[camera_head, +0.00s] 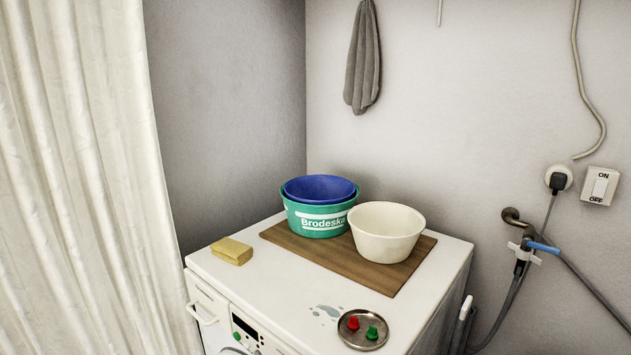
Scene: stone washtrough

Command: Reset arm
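The task names only my arm, and neither my left nor my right gripper shows in the head view. No arm link is visible either. A white washing machine (285,290) stands in the corner. A brown wooden board (345,258) lies on its top. On the board a blue basin (320,188) sits inside a green "Brodeska" tub (297,222), and a cream bowl (386,245) stands to their right.
A yellow sponge (232,251) lies at the machine's left. A round metal dish (353,339) near the front holds a red and a green piece. A tap with hose (522,235), a switch (600,186) and a grey cloth (362,60) are on the wall. A curtain (80,180) hangs left.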

